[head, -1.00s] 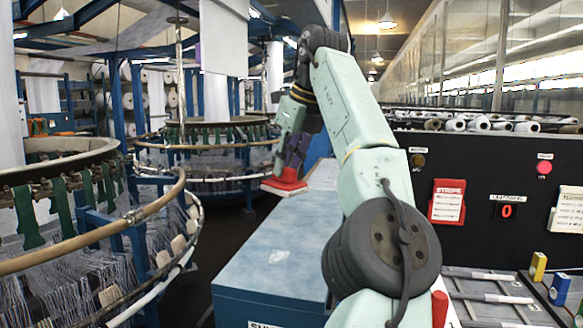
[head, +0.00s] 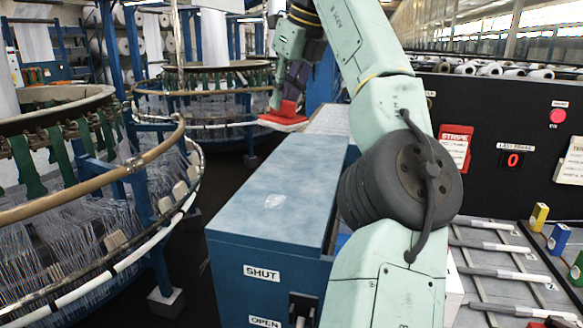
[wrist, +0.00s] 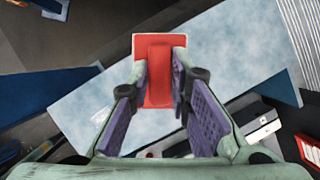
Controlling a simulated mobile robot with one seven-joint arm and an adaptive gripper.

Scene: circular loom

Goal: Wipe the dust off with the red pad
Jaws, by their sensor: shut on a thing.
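My gripper (wrist: 160,88) is shut on the red pad (wrist: 153,45), whose raised middle ridge sits between the two purple-padded fingers in the wrist view. In the head view the red pad (head: 284,113) is at the end of my arm, beyond the far left of the blue cabinet. A pale, dusty film covers the cabinet's blue top (head: 290,178), also seen below the pad in the wrist view (wrist: 220,65). A whitish smudge (head: 275,201) lies on the top's near half. I cannot tell whether the pad touches any surface.
The circular loom (head: 95,200) with its wooden rail stands at left, another (head: 205,95) behind. The cabinet front carries SHUT (head: 262,272) and OPEN (head: 265,321) labels.

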